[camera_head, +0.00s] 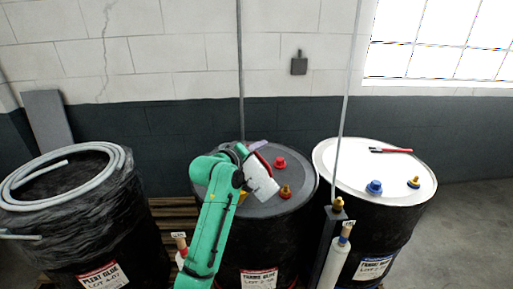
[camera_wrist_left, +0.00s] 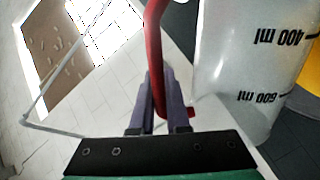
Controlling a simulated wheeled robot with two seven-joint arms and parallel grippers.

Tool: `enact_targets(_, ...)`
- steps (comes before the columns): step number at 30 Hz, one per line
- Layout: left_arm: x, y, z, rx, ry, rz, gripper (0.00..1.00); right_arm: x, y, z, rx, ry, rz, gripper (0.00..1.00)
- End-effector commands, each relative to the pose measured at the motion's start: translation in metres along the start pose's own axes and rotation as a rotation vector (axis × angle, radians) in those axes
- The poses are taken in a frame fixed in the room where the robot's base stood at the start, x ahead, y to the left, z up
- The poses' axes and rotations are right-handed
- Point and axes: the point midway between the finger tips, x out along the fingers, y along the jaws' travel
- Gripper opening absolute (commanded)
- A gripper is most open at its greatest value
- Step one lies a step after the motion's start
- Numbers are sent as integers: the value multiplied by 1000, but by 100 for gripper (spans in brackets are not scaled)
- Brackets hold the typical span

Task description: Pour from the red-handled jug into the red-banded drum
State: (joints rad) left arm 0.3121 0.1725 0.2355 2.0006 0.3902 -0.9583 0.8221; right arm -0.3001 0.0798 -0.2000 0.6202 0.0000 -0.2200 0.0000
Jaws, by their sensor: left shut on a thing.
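The jug (camera_head: 262,182) is whitish and hangs tilted above the middle drum's grey lid. Its red handle (camera_wrist_left: 154,50) is between the fingers of my left gripper (camera_wrist_left: 153,98), which is shut on it. In the left wrist view the translucent jug body (camera_wrist_left: 240,75) shows upside-down 400 ml and 600 ml marks. My left gripper also shows in the head view (camera_head: 240,158), partly behind the jug. The middle drum (camera_head: 265,238) is black, with a label carrying a red strip. The left drum (camera_head: 110,225) also has a red-topped label. My right gripper is not seen.
A red cap (camera_head: 279,162) and a brown-red fitting (camera_head: 285,191) sit on the middle lid. The white-lidded right drum (camera_head: 385,220) carries a blue cap (camera_head: 374,187) and a red-handled tool (camera_head: 390,150). A grey hose (camera_head: 118,160) lies coiled on the left drum. A thin pole (camera_head: 347,110) stands between drums.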

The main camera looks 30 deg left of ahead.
Motion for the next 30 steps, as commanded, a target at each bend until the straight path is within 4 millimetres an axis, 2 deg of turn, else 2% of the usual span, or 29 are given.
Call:
enact_targets(6, -2, 9, 4, 97, 19, 0, 0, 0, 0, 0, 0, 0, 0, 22)
enact_targets(15, -2, 10, 4, 112, 23, 0, 0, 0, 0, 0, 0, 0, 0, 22)
enact_targets(24, -4, 20, 12, 293, 58, 1, 0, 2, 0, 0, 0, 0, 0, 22)
enact_targets(30, -4, 20, 12, 299, 60, 0, 0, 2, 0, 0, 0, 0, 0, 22)
